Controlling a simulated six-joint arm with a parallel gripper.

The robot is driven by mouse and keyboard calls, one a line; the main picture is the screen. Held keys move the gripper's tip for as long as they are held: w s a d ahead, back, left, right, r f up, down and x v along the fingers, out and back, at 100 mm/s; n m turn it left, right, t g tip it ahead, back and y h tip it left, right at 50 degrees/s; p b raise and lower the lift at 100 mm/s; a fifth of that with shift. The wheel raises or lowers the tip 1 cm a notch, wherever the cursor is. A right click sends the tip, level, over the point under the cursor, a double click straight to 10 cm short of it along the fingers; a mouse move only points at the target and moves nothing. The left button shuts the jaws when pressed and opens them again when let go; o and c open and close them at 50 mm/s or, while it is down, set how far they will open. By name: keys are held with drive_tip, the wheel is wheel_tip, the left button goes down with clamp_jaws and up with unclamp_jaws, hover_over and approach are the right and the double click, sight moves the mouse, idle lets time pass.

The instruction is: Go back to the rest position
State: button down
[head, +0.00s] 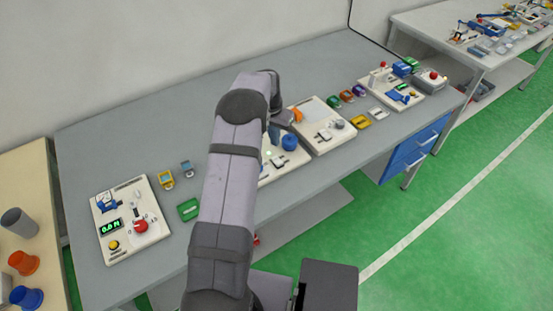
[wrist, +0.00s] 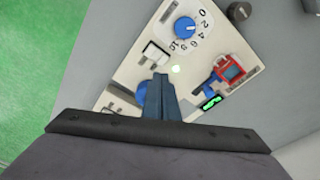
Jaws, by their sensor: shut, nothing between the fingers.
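My arm reaches up over the grey workbench (head: 110,150) in the head view, bent at the elbow. My gripper (head: 274,138) hangs over the middle board (head: 268,178), which is partly hidden behind the arm. In the wrist view my gripper (wrist: 160,78) is shut and empty, its fingers pointing at the cream board (wrist: 130,75). That board carries a blue dial (wrist: 185,27) with numbers, a white switch block (wrist: 155,52), a red and blue device (wrist: 229,69) and a green display (wrist: 210,102). Whether the fingertips touch the board cannot be told.
A left board (head: 129,219) with a red button and a right board (head: 322,125) flank the middle one. Small coloured blocks, such as a green one (head: 188,209), lie between boards. Cups stand on a side table (head: 40,180). Another board (head: 392,93) is farther right.

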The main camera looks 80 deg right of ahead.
idle(0.3)
drive_tip(key=a+f+n, duration=0.1)
drive_tip(key=a+f, duration=0.1)
drive_tip(key=a, duration=0.1)
drive_tip(key=a+f+n+y, duration=0.1)
drive_tip(key=a+f, duration=0.1)
drive_tip(key=a, duration=0.1)
drive_tip(key=a+f+n+y, duration=0.1)
drive_tip(key=a+f, duration=0.2)
drive_tip(key=shift+s+f, duration=0.1)
drive_tip(key=shift+n+y, duration=0.4)
drive_tip(key=shift+y, duration=0.4)
drive_tip(key=a, duration=0.7)
drive_tip(key=shift+a+f, duration=0.2)
drive_tip(key=shift+f, duration=0.2)
drive_tip(key=w+a+r+n, duration=0.5)
drive_tip(key=w+a, duration=0.1)
drive_tip(key=a, duration=0.7)
drive_tip(key=w+a+r+n+h, duration=0.1)
drive_tip(key=w+a+r+n, duration=0.4)
drive_tip(key=a, duration=0.9)
drive_tip(key=w+a+r+n, duration=0.5)
drive_tip(key=w+a+n, duration=0.2)
drive_tip(key=a, duration=0.7)
drive_tip(key=shift+w+a+r+h, duration=0.25)
drive_tip(key=shift+w+h, duration=0.05)
drive_tip(key=shift+h, duration=0.1)
drive_tip(key=c, duration=2.4)
unclamp_jaws()
drive_tip(key=shift+c, duration=0.2)
